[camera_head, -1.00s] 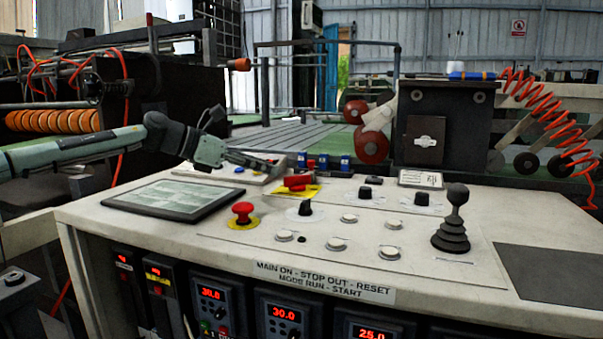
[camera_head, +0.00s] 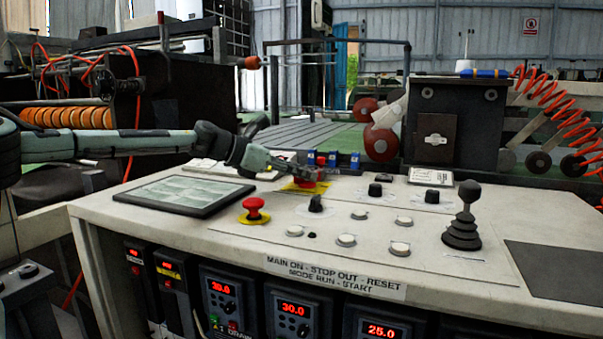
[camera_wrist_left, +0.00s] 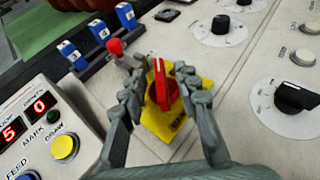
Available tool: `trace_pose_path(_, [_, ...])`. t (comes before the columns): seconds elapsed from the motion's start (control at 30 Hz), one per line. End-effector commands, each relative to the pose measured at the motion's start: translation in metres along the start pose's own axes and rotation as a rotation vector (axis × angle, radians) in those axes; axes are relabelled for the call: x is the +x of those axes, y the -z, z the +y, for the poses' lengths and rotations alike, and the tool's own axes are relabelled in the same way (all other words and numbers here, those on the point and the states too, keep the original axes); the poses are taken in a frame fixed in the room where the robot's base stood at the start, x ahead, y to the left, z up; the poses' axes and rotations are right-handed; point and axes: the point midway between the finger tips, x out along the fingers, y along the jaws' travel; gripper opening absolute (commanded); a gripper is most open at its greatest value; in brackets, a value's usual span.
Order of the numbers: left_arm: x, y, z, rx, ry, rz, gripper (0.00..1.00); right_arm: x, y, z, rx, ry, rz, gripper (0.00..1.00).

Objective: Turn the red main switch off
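The red main switch (camera_wrist_left: 163,88) is a red rotary handle on a yellow plate (camera_wrist_left: 180,118). Its handle runs nearly up and down in the left wrist view. In the head view the switch (camera_head: 304,184) is partly hidden by my left gripper (camera_head: 312,174). In the left wrist view the gripper (camera_wrist_left: 163,82) is open, with one finger on each side of the red handle. Gaps show between the fingers and the handle; I cannot tell whether any part touches. My right gripper is not in view.
A red mushroom button (camera_head: 254,208) on a yellow ring stands in front of the switch. Black knobs (camera_head: 316,203), white buttons and a joystick (camera_head: 463,220) stand to the right. A flat screen (camera_head: 185,194) lies left. Blue blocks (camera_wrist_left: 125,15) stand behind.

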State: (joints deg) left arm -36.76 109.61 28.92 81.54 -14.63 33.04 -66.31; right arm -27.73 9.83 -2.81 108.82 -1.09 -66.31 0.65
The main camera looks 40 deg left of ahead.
Motion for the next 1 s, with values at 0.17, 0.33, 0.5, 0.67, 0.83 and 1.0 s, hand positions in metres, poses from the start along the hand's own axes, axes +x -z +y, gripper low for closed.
trace_pose_path(0.17, [0.000, 0.000, 0.000, 0.000, 0.000, 0.000, 0.26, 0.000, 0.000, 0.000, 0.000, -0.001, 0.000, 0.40])
trace_pose_path(0.33, [0.000, 0.000, 0.000, 0.000, 0.000, 0.000, 0.05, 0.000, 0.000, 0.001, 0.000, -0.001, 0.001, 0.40])
trace_pose_path(0.5, [0.000, 0.000, 0.000, 0.000, 0.000, 0.000, 0.00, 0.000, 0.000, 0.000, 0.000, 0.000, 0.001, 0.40])
trace_pose_path(0.67, [-0.001, 0.000, 0.000, -0.002, -0.004, 0.000, 0.00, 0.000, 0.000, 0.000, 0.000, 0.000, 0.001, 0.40])
trace_pose_path(0.83, [-0.001, -0.002, -0.001, -0.013, -0.036, -0.001, 0.00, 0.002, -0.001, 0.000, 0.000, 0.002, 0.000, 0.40])
trace_pose_path(1.0, [-0.001, -0.003, -0.004, -0.044, -0.115, -0.001, 0.00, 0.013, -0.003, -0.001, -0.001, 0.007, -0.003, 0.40])
